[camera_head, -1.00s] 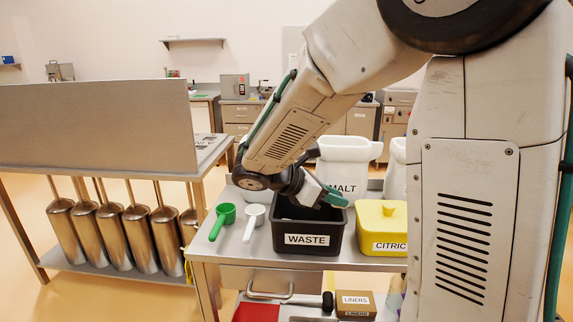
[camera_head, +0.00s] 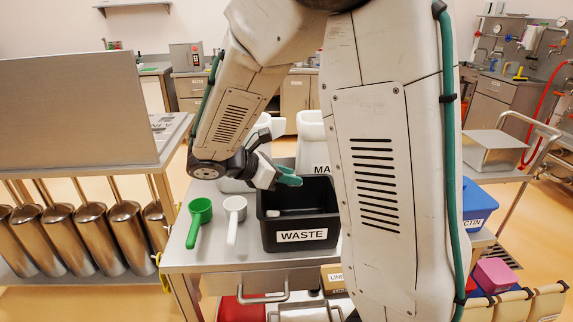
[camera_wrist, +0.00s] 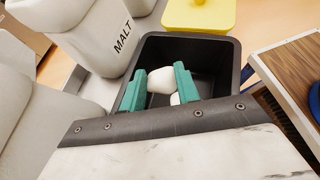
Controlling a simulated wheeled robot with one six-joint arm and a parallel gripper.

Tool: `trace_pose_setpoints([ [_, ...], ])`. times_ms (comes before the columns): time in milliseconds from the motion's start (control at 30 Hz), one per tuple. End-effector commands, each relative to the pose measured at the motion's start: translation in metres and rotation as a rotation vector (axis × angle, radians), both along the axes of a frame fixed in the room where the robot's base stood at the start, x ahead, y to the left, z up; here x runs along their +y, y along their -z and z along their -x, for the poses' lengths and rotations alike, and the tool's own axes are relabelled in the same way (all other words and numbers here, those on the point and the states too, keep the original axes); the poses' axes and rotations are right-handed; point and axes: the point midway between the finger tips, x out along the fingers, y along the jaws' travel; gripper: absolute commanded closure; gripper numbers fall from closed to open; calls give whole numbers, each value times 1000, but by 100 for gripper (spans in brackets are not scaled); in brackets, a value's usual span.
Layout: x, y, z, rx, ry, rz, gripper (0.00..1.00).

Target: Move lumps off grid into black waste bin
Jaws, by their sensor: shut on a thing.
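The black waste bin (camera_head: 268,232), labelled WASTE, stands on the steel bench. My gripper (camera_head: 288,181) is over the bin's back part, its teal fingertips near the rim. In the wrist view, the two teal fingers of my gripper (camera_wrist: 158,88) are shut on a white lump (camera_wrist: 160,79) above the open bin (camera_wrist: 229,52). A second white lump (camera_wrist: 175,99) shows partly behind the fingers, lower down in the bin. In the head view a pale lump (camera_head: 273,213) is in the bin's left part. The grid is not clearly visible.
A green scoop (camera_head: 199,212) and a white scoop (camera_head: 234,210) lie left of the bin. A white MALT container (camera_head: 312,140) stands behind it. A yellow lidded container (camera_wrist: 200,14) is beside the bin. A tall grey panel (camera_head: 75,108) stands at left.

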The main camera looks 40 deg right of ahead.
Motion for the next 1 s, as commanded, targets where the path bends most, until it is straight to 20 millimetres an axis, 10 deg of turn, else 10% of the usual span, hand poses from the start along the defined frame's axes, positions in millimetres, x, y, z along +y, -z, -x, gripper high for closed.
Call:
trace_pose_setpoints([
  [467,0,15,0,0,-1,0,90],
  [500,0,15,0,0,-1,0,66],
  [600,0,15,0,0,0,0,43],
  [1000,10,9,-3,-2,-1,0,43],
])
